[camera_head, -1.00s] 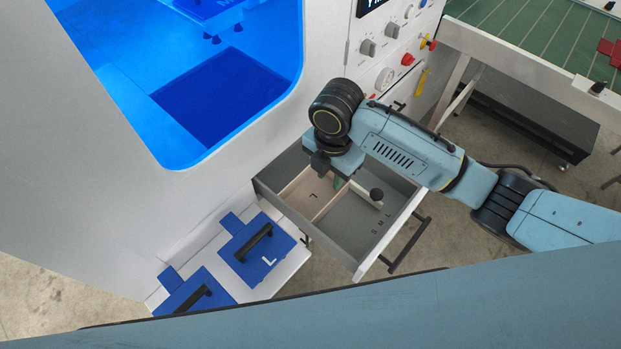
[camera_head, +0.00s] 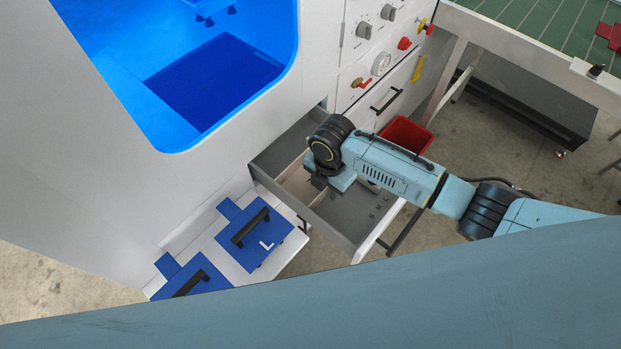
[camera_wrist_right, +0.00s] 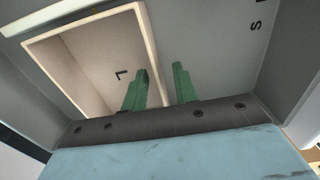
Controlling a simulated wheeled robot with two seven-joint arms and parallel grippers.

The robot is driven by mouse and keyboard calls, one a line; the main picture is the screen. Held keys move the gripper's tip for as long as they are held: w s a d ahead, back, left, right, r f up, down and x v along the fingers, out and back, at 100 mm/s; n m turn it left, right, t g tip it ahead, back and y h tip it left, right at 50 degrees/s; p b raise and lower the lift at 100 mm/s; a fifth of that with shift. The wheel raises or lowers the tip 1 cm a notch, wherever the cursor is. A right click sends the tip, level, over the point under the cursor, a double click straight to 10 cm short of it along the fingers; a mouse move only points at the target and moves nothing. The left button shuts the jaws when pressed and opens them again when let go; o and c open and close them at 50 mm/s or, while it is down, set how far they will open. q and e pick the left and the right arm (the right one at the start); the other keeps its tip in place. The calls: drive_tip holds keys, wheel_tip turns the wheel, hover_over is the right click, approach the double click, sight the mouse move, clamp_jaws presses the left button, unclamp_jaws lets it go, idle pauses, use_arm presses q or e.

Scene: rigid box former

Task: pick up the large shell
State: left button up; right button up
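The large shell (camera_wrist_right: 83,62) is a pale beige open box with a thin rim and an "L" on its floor. It sits in the open grey drawer, and part of it shows in the head view (camera_head: 297,182) beside my right wrist. My right gripper (camera_wrist_right: 160,80) has two green fingers, apart. In the wrist view they straddle the shell's near-right wall, the left finger on the inner side and the right one outside. I cannot tell whether they touch it. My left gripper is not in view.
The drawer (camera_head: 352,213) has bare grey floor marked with letters right of the shell. Blue blocks with black handles (camera_head: 255,234) stand on a white ledge at lower left. A red bin (camera_head: 405,136) is behind my arm. The control panel (camera_head: 372,45) is above.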

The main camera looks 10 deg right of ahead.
drive_tip(key=shift+c, duration=0.4)
clamp_jaws()
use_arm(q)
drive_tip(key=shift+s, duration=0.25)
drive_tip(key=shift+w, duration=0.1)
use_arm(e)
drive_tip(key=shift+r, duration=0.1)
